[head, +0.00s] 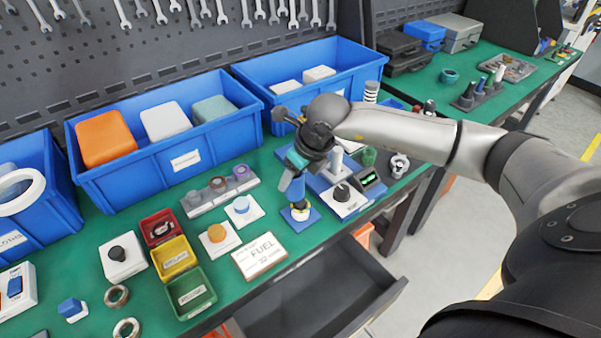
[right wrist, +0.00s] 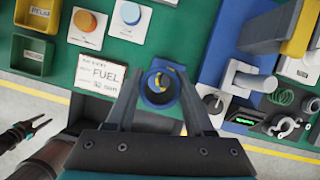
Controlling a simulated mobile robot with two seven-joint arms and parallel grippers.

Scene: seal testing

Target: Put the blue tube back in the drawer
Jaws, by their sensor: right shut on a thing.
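The blue tube (head: 296,190) is upright in the head view, in the jaws of my right gripper (head: 297,174). Its lower end is at or just above a small blue square base (head: 312,218) with a pale fitting; I cannot tell whether they touch. In the right wrist view I look down on the round open end of the tube (right wrist: 160,84) between the two fingers. The drawer (head: 335,295) under the front table edge is pulled open and its visible inside is bare. My left gripper (right wrist: 36,131) shows at the lower left of the right wrist view, its fingers apart and empty.
A FUEL sign (head: 259,256) lies left of the tube, near the table edge. Red, yellow and green (head: 190,293) small bins stand farther left. A blue tray (head: 325,184) with a knob box and display is close right. Large blue bins (head: 185,165) line the back.

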